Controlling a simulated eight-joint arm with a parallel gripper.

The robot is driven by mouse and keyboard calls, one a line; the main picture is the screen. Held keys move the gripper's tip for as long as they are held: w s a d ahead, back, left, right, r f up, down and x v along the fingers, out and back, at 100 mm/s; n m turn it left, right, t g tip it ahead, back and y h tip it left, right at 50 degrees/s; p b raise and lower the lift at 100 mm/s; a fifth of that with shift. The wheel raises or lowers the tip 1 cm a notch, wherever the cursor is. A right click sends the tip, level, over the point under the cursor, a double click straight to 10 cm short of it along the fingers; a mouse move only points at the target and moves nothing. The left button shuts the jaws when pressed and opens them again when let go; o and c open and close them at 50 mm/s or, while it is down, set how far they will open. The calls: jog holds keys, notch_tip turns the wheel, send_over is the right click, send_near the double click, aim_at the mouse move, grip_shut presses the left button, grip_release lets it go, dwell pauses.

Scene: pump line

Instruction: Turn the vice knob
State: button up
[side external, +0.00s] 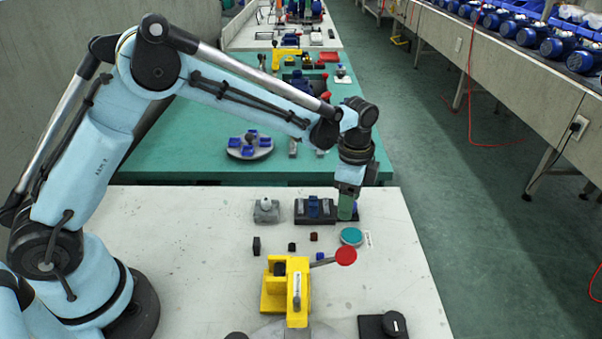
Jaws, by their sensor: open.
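A low black block with a blue part (314,208) in it, which looks like the vice, sits near the far edge of the white table. Its right end is partly hidden by my gripper. My gripper (347,213) points down at that right end, with greenish fingers. A bit of blue (355,208) shows just right of the fingers; I cannot tell if it is the vice knob or if the fingers touch it. The gap between the fingers is not clear from this side, but the jaws are open and no held object shows.
A yellow press (272,295) with a red-ended lever (346,256) stands in front. A teal disc (351,236), small dark blocks (314,237) and a grey fixture with a white knob (265,211) lie nearby. A black block with a round knob (392,323) is at the front right.

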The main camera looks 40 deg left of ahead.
jog(key=shift+f, duration=0.3)
jog(key=c, duration=1)
jog(key=shift+n, duration=0.4)
jog(key=n, duration=1.1)
jog(key=shift+n, duration=0.5)
